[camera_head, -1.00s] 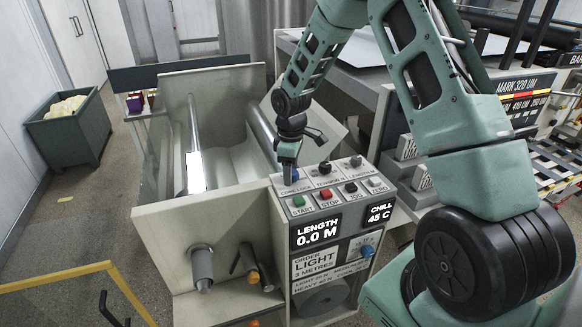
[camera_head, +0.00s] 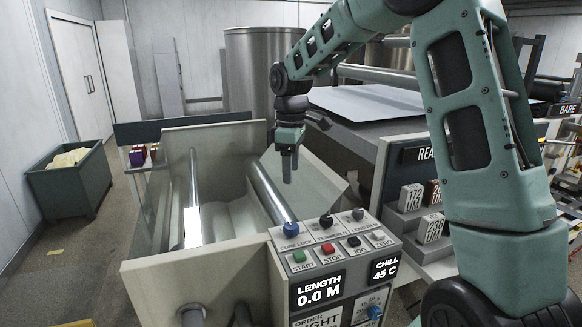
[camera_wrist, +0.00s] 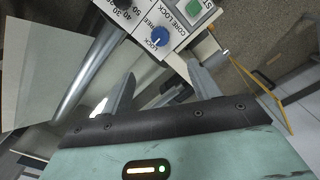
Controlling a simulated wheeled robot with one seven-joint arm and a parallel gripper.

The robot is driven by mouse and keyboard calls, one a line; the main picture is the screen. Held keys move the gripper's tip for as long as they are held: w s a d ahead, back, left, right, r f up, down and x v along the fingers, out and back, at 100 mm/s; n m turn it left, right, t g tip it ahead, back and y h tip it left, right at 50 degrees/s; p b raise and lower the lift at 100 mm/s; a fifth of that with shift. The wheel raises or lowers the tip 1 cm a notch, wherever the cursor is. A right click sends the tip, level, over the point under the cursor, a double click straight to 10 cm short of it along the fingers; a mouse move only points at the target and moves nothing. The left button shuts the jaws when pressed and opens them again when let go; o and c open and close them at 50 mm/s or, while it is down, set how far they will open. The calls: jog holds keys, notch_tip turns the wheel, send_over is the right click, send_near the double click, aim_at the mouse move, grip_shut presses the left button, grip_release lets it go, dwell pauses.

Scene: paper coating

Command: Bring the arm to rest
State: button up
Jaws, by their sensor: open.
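My gripper (camera_head: 288,165) points down above the winding machine, over the far side of its control panel (camera_head: 340,262). It is clear of the panel and holds nothing. In the wrist view my gripper (camera_wrist: 157,98) shows two fingers apart with nothing between them. The blue core lock knob (camera_head: 291,229) is below the gripper; in the wrist view the knob (camera_wrist: 160,37) lies beyond the fingertips. The display reads length 0.0 M and chill 45 C.
The machine's metal roller (camera_head: 268,195) runs beside the panel. A tall steel tank (camera_head: 262,75) stands behind. A table with a pale sheet (camera_head: 375,112) and blocks marked with numbers (camera_head: 411,197) are at right. A green bin (camera_head: 70,185) stands at far left.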

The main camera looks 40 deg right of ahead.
jog(key=shift+r, duration=0.35)
dwell(0.3)
jog(key=s+a+f+b, duration=0.1)
jog(key=s+a, duration=0.4)
jog(key=a, duration=0.4)
jog(key=s+a+f, duration=0.2)
jog(key=s+a, duration=0.3)
jog(key=a, duration=0.4)
jog(key=s+a+f, duration=0.2)
jog(key=s+a, duration=0.2)
jog(key=s, duration=0.6)
jog(key=s+a+f+b, duration=0.1)
jog(key=s+a+f, duration=0.2)
jog(key=s, duration=0.7)
jog(key=shift+s+a+f+m+y, duration=0.2)
jog(key=shift+s+a+m+y, duration=0.1)
jog(key=shift+s+a, duration=0.1)
